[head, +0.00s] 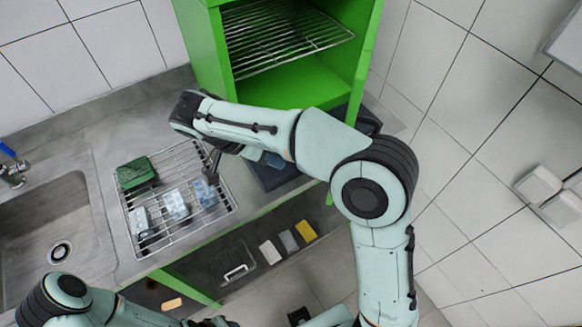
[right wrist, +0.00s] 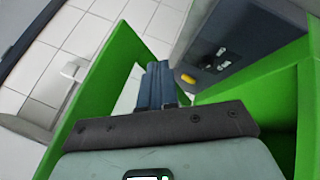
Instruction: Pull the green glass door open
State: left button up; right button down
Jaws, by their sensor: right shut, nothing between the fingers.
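The green cabinet (head: 208,45) stands at the back on the counter, with wire shelves visible inside its front. I cannot tell in the head view where the glass door is. In the right wrist view a green frame (right wrist: 92,100), seemingly the door's, stands left of my right gripper (right wrist: 155,70), with tiled wall showing beyond. The gripper's fingers are together and empty, between this frame and a green panel (right wrist: 275,90) on the right. Contact cannot be told. My right forearm crosses below the cabinet in the head view. My left arm enters bottom left; its fingers are unclear.
A sink (head: 40,235) lies at the left. A wire rack (head: 222,205) holds a green sponge (head: 136,173) and several small pale blocks. A yellow block (head: 306,231) lies on the lower shelf. Tiled wall bounds the right side.

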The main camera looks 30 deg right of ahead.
pick_arm(q)
jog(key=shift+s+f, duration=0.15)
jog(key=shift+f, duration=0.15)
pick_arm(e)
jog(key=shift+s+d+f, duration=0.15)
jog(key=shift+s+d, duration=1.15)
jog(key=shift+s, duration=0.3)
pick_arm(q)
jog(key=shift+s, duration=0.15)
pick_arm(e)
jog(key=shift+d, duration=0.1)
